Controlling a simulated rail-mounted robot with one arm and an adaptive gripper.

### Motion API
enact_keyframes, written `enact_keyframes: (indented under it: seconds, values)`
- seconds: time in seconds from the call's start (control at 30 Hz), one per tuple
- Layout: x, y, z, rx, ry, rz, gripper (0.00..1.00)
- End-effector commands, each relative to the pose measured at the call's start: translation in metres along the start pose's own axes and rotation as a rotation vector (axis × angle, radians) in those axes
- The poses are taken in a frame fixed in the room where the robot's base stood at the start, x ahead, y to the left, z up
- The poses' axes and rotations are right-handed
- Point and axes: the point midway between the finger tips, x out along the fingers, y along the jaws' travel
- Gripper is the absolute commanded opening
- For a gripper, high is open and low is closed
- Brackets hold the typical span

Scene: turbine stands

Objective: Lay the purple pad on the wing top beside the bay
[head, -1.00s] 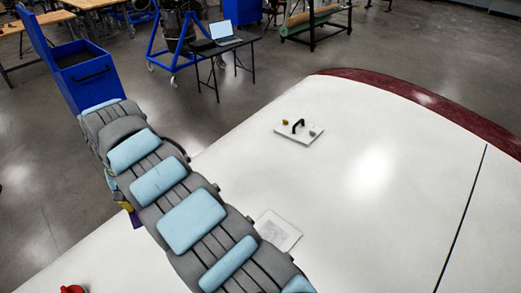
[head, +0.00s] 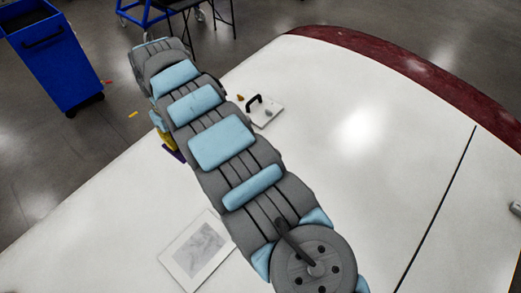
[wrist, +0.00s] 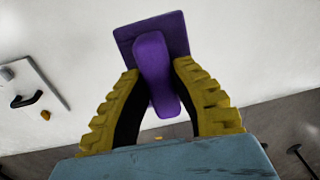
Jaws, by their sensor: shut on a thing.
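The purple pad (wrist: 177,30) is a flat square plate with a thick raised grip. In the wrist view my gripper (wrist: 155,80) has its yellow ribbed fingers closed on both sides of that grip. In the head view a purple corner of the pad (head: 174,153) shows below the yellow fingers, near the white wing top's (head: 330,150) left edge; my arm hides most of it. I cannot tell its height above the surface. A white square with a grey patterned centre (head: 198,250) is on the wing top at lower left; I cannot tell whether it is the bay.
A white panel with a black handle (head: 262,109) and small knobs lies on the wing beyond my arm; it also shows in the wrist view (wrist: 30,88). A blue cart (head: 55,58) stands on the floor at upper left.

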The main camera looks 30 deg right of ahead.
Motion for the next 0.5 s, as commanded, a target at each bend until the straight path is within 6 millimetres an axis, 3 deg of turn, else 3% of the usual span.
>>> enact_keyframes:
  seconds: [0.1,0.5]
  values:
    - [0.021,0.04,0.021,-0.131,-0.011,0.003,0.0]
    - [0.08,0.159,0.115,-0.618,-0.046,0.024,0.0]
